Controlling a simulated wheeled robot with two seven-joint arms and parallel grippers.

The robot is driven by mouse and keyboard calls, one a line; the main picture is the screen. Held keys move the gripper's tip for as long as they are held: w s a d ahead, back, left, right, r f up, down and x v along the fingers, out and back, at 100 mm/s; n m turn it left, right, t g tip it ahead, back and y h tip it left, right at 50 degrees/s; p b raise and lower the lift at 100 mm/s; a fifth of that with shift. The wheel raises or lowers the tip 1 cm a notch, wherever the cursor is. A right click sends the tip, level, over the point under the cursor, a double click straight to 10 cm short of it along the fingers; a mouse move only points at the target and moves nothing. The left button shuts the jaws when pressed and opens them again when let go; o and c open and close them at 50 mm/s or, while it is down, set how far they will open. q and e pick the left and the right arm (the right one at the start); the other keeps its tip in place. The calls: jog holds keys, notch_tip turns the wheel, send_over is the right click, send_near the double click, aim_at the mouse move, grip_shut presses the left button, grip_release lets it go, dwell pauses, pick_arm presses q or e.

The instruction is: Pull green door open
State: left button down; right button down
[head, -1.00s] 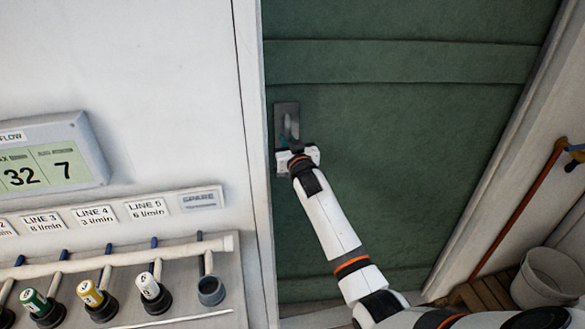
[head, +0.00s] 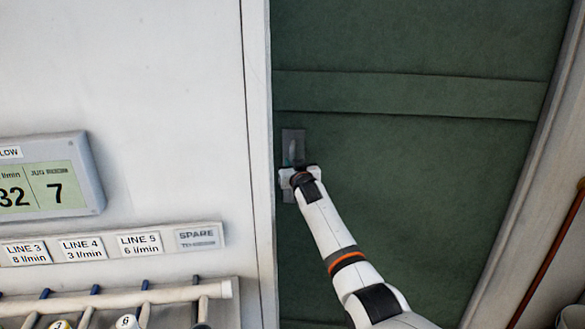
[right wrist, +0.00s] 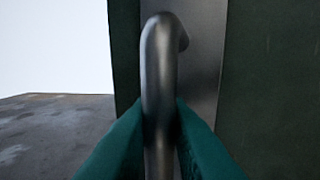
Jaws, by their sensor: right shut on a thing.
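The green door (head: 400,150) fills the middle and right of the head view, with a raised band across it. Its metal handle (head: 294,150) is on a plate near the left edge. My right gripper (head: 293,177) is at the handle. In the right wrist view the curved bar of the handle (right wrist: 160,60) stands between the teal fingers of my right gripper (right wrist: 161,115), which are shut on it. The wrist view also shows a door edge with a pale area and grey surface beyond. I cannot tell whether the door is ajar. My left gripper is not in view.
A white wall (head: 170,90) stands left of the door, with a flow display (head: 55,185), line labels (head: 138,243) and a rail of hoses (head: 120,298). A pale door frame (head: 525,200) and an orange pipe (head: 550,255) are at the right.

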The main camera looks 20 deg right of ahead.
jog(key=c, duration=1.4)
grip_release()
jog(key=shift+w+a+f, duration=0.1)
jog(key=shift+f, duration=0.05)
jog(key=s+a, duration=0.2)
jog(key=s, duration=0.9)
jog(key=shift+s+a, duration=0.15)
jog(key=shift+s, duration=0.25)
